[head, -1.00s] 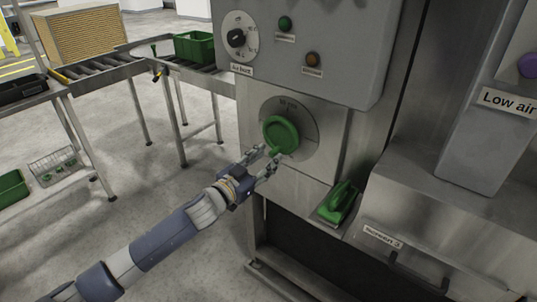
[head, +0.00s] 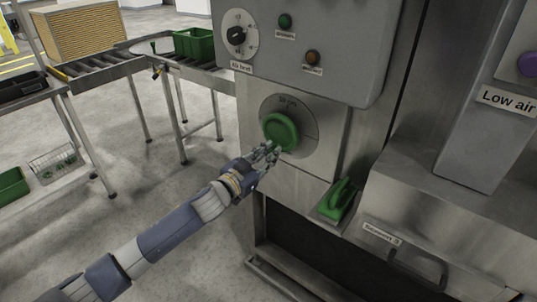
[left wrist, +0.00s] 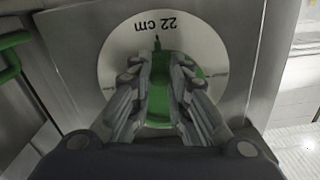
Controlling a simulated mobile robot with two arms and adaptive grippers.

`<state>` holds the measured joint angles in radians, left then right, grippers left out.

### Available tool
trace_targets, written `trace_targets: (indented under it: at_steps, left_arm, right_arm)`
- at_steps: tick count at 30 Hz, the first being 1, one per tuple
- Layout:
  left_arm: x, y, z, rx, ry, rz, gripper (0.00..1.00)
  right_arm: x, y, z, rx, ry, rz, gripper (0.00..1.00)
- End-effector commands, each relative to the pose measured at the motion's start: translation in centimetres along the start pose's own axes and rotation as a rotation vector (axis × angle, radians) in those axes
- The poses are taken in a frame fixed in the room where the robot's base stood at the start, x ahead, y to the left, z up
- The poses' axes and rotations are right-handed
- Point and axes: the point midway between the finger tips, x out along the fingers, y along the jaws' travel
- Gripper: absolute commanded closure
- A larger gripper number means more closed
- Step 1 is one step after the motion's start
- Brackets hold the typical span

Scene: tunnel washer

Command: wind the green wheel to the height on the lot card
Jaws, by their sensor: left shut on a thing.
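The green wheel (head: 281,131) sits on a round pale dial plate on the machine's steel front. My left gripper (head: 270,150) is at its lower left edge. In the left wrist view the gripper (left wrist: 160,65) is shut on the green wheel (left wrist: 158,101), its fingers on either side of it and hiding much of it. The dial plate (left wrist: 215,60) there reads "22 cm", upside down, with a small dark pointer under the text. No lot card can be made out. My right gripper is not in view.
A control box (head: 345,40) with a black knob (head: 237,36) and two buttons overhangs above the wheel. A green handle (head: 341,199) juts out at the lower right. A roller conveyor with a green crate (head: 193,45) stands at the back left.

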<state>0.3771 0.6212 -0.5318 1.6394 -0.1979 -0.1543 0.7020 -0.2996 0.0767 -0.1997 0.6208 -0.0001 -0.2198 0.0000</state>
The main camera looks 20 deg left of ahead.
Motion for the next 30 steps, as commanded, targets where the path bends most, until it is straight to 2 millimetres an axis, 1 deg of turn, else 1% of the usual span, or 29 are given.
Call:
trace_targets:
  at_steps: [8, 24, 30]
  left_arm:
    - [0.0, -0.6, 0.0, 0.126, 0.000, 0.000, 1.00]
    - [0.0, -2.5, -0.2, 0.566, -0.002, -0.001, 1.00]
    - [0.0, -3.0, -0.4, 0.682, -0.002, -0.001, 1.00]
  right_arm:
    - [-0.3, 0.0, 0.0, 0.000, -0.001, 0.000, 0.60]
    - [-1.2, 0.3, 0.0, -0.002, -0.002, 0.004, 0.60]
    - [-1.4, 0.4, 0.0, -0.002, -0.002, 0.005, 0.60]
